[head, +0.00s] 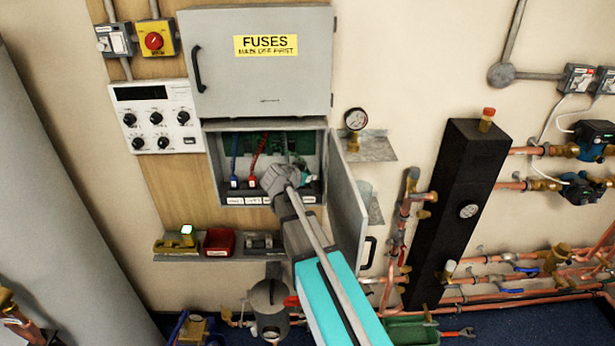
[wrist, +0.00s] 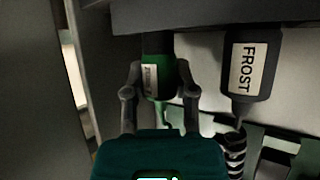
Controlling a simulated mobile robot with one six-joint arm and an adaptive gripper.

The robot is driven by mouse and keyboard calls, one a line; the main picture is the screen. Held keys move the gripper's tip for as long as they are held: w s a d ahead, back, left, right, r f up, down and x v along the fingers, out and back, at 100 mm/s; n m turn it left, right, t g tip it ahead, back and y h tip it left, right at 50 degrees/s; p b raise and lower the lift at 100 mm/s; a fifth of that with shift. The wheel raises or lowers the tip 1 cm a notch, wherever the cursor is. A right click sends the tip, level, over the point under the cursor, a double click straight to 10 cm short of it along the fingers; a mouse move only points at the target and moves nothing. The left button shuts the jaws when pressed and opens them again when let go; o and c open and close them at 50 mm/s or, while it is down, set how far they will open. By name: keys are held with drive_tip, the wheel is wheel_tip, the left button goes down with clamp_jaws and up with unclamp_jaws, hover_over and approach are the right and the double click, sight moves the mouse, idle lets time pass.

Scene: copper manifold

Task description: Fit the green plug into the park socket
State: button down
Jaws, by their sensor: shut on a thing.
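My gripper (wrist: 160,88) is shut on the green plug (wrist: 156,82), one finger on each side of it in the wrist view. The plug carries a pale label, too dim to read fully, and a green lead hangs from it. Its far end meets a dark bar (wrist: 220,14); I cannot tell whether it is in a socket or only in front of one. The park socket cannot be singled out; the socket labels (head: 252,200) are too small to read.
A black plug marked FROST (wrist: 251,68) is close to the right of the green one. Blue (head: 234,182) and red (head: 252,181) plugs stand further left in the box. The open box door (head: 346,215) is close on the right. A shelf (head: 216,256) is below.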

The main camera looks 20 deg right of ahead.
drive_tip(key=shift+f+b, duration=0.6)
drive_tip(key=shift+c, duration=1.7)
unclamp_jaws()
drive_tip(key=shift+r, duration=0.2)
wheel_tip(320, 180, up, 5)
drive_tip(key=p, duration=0.5)
drive_tip(key=shift+r+p, duration=0.15)
drive_tip(key=shift+p, duration=0.25)
drive_tip(key=s+d+p+v, duration=0.2)
drive_tip(key=p+v, duration=0.5)
drive_tip(key=v, duration=0.7)
drive_tip(key=shift+r, duration=0.3)
drive_tip(key=shift+s+f, duration=0.1)
drive_tip(key=shift+s, duration=0.05)
